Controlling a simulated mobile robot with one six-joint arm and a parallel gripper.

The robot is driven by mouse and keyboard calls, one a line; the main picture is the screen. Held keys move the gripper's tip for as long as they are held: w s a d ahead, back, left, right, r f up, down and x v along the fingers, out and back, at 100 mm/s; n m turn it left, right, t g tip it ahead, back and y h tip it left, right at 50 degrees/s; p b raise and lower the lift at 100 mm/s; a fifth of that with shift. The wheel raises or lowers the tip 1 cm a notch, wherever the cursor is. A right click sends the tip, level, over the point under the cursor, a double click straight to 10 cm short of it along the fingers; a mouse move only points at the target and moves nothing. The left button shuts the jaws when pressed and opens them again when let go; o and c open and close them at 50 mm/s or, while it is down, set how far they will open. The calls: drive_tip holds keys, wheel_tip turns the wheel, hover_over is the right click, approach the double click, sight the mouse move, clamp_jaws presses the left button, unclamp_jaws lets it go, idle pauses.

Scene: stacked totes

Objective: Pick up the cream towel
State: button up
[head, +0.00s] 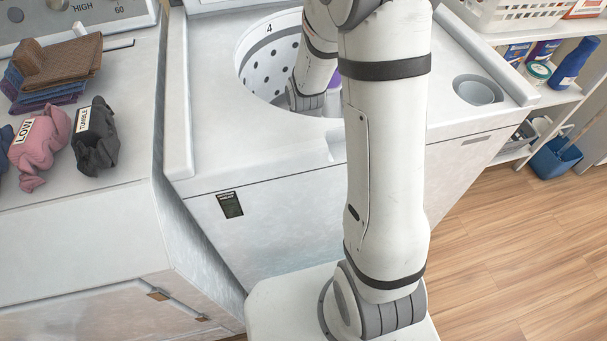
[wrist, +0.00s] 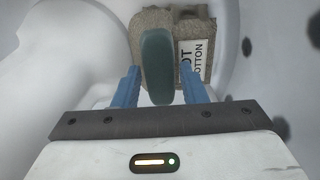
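In the wrist view a beige-tan towel (wrist: 152,20), which looks like the cream towel, lies against the drum wall with a white label (wrist: 196,60) partly reading "OT" and "OTTON". A dark teal rounded item (wrist: 157,60) lies in front of the towel and covers its middle. My gripper (wrist: 159,72) has its two blue fingers apart, one on each side of the teal item, with visible gaps. The fingertips are near the towel's lower edge; contact cannot be told. In the head view my arm reaches into the drum, and the gripper and towel are hidden.
The washer's perforated drum (head: 268,58) encloses the gripper; its white central post (wrist: 60,60) stands close on the left. A purple item (head: 335,79) shows inside. Left on the neighbouring machine are a pink bundle (head: 40,148), a dark bundle (head: 97,148) and folded brown cloth (head: 60,62).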

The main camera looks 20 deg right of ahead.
drive_tip(key=shift+f, duration=0.1)
drive_tip(key=shift+c, duration=0.2)
clamp_jaws()
idle(0.5)
